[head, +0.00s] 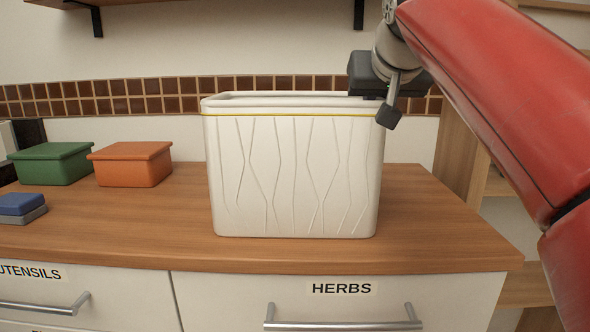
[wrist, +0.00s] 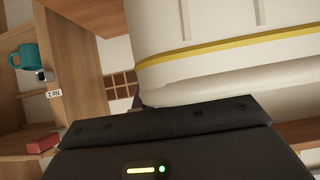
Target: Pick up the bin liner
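A large white, upright bin liner (head: 290,170) with carved wavy lines and a thin yellow band below its rim stands on the wooden counter in the head view. Its pale side and yellow band also fill the upper right of the wrist view (wrist: 230,50). My gripper (head: 386,108) is at the right end of the rim, its dark body overlapping the rim's top corner in the picture. In the wrist view, the black gripper body covers the bottom and the fingertips are hidden. I cannot tell whether the fingers touch or hold the rim.
The wooden counter (head: 440,235) has bare room in front and to the right. A green box (head: 52,164), an orange box (head: 131,165) and a blue-grey block (head: 21,208) are at left. Wooden shelving (head: 462,150) stands at right; a teal mug (wrist: 24,57) shows in the wrist view.

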